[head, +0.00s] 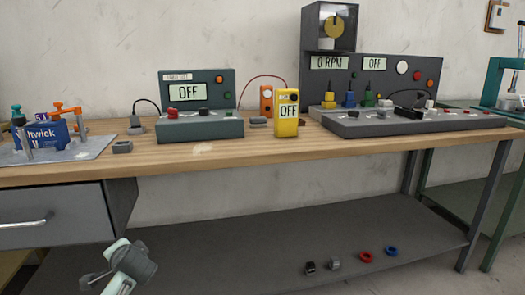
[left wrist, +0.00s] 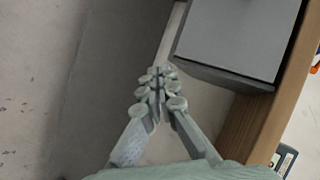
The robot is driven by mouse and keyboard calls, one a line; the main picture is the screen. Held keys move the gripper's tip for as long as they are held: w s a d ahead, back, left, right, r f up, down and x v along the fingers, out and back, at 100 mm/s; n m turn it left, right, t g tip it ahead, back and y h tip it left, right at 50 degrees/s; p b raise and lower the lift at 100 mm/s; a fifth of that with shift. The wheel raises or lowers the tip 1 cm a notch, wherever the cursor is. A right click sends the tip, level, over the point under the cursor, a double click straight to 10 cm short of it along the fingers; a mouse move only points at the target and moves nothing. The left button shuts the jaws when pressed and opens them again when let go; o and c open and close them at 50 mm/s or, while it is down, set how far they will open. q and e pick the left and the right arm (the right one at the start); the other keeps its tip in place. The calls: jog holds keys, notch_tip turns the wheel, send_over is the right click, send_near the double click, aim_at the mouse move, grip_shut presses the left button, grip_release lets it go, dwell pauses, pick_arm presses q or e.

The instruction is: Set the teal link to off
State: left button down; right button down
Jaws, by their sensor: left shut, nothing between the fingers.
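No part plainly labelled as the teal link can be made out. A grey-teal bench unit (head: 200,112) stands left of centre on the workbench, its display (head: 188,92) reading OFF, with a red knob (head: 172,112) and dark controls on its front. A yellow handheld meter (head: 287,114) beside it also reads OFF. My left gripper (head: 128,264) is low in front of the bench, below the drawer and away from these devices. The left wrist view shows its fingers (left wrist: 158,74) together and empty. My right gripper is not in view.
A dark console (head: 432,70) with displays reading 0 RPM and OFF stands right. Clamps and a blue box (head: 46,135) sit on a plate at left. The drawer unit (head: 50,212) hangs beneath. Several small parts lie on the lower shelf (head: 230,240). The wooden front strip (head: 230,160) is mostly clear.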

pick_arm(q)
jog(key=s+d+f+n+g+h, duration=0.1)
jog(key=s+d+f, duration=0.4)
jog(key=s+f, duration=0.8)
notch_tip(320, 180, down, 2)
jog(key=g+h, duration=0.1)
jog(key=h, duration=0.1)
jog(key=shift+s+f+g+h, duration=0.25)
jog(key=shift+g+h, duration=0.05)
jog(key=c, duration=2.2)
grip_release()
jog(key=s+d+f+n+g+h, duration=0.1)
jog(key=s+f, duration=0.2)
jog(key=s, duration=0.2)
jog(key=s+d+f+n+g+h, duration=0.1)
jog(key=s+f, duration=0.1)
jog(key=s, duration=0.4)
jog(key=s+d+f+n, duration=0.1)
jog(key=s+d+f, duration=0.1)
jog(key=s, duration=0.4)
jog(key=shift+s+f+g+h+p, duration=0.1)
jog(key=shift+f+g+h+p, duration=0.3)
jog(key=shift+f, duration=0.45)
jog(key=shift+o, duration=1.4)
jog(key=shift+s, duration=0.3)
jog(key=o, duration=0.4)
jog(key=shift+f, duration=0.1)
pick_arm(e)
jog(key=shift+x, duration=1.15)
